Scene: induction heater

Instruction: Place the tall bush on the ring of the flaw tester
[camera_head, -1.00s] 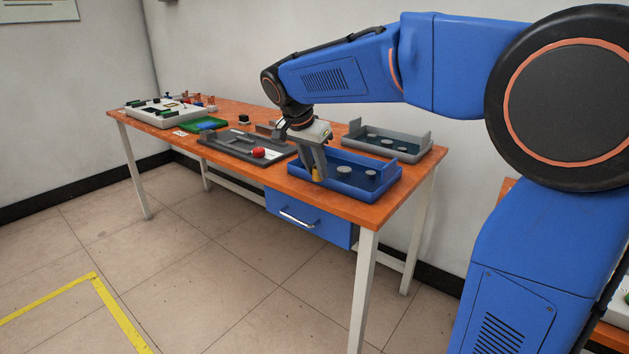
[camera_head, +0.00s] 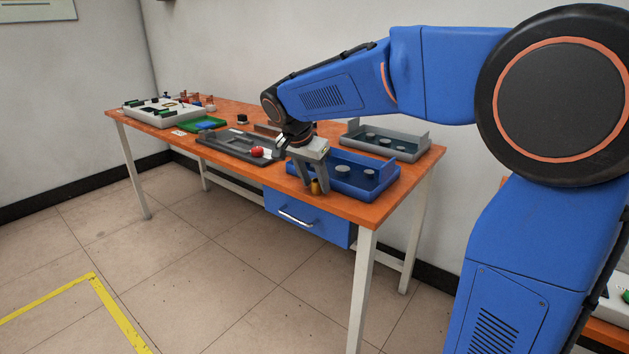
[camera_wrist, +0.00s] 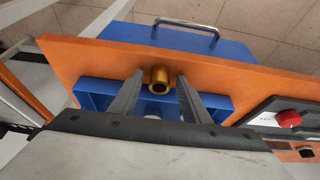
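A brass-coloured bush (camera_head: 315,187) stands near the front table edge, beside the front wall of the blue tray. In the wrist view the bush (camera_wrist: 159,80) shows its round bore and sits between my two fingers, with a visible gap on each side. My gripper (camera_head: 315,186) is open around the bush, pointing down; it also shows in the wrist view (camera_wrist: 160,80). I cannot tell if the bush touches the table. A dark grey device with a red knob (camera_head: 257,152) lies left of my gripper; I cannot make out a ring or tell whether it is the flaw tester.
The blue tray (camera_head: 377,190) holds round discs, close to my gripper. A grey tray (camera_head: 408,155) stands behind it. A white panel (camera_head: 150,119), a green board (camera_head: 200,125) and a small black block (camera_head: 242,119) are at the left. A drawer handle (camera_head: 296,219) sticks out below.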

